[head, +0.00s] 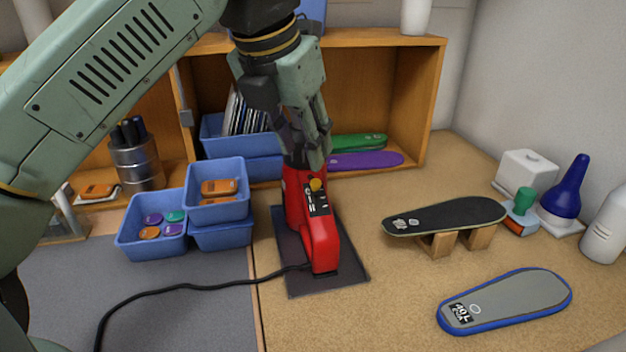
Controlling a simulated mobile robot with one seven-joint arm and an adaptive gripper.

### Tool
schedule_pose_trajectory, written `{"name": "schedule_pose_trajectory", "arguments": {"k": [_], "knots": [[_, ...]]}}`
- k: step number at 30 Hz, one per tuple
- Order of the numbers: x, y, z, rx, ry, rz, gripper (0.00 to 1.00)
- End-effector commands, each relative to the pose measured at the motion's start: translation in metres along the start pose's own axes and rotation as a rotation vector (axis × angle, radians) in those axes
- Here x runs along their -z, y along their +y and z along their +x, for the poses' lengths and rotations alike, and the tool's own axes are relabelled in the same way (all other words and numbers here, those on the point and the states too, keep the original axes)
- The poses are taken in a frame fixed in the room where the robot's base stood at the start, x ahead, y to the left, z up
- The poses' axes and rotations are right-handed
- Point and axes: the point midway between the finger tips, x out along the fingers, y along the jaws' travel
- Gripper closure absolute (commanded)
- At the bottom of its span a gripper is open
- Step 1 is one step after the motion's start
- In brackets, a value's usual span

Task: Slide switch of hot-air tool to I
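The red hot-air tool (322,238) stands on a dark mat (345,284) in the middle of the bench. Its black switch panel (319,203) faces me, with a yellow knob (316,184) near the panel's upper end. The markings are too small to read, so I cannot tell the switch position. My gripper (308,158) points down at the tool's upper end, just above the yellow knob. Its fingers overlap the tool's top in the picture. I cannot tell whether they touch it or how far apart they are.
A black cord (180,289) runs left from the tool. Blue bins (150,243) stand at left, a wooden shelf (432,105) behind.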

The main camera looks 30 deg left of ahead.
Motion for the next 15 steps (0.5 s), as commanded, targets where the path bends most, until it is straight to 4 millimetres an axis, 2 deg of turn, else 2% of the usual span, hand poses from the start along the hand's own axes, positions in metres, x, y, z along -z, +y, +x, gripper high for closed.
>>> {"name": "schedule_pose_trajectory", "arguments": {"k": [1,6,10,15], "knots": [[0.003,-0.001,0.018,0.001,0.000,0.001,0.66],[0.002,-0.001,0.049,0.003,-0.001,0.003,0.66],[0.001,-0.001,0.064,0.002,-0.002,0.002,0.66],[0.000,-0.001,0.072,0.003,-0.002,0.003,0.66]]}}
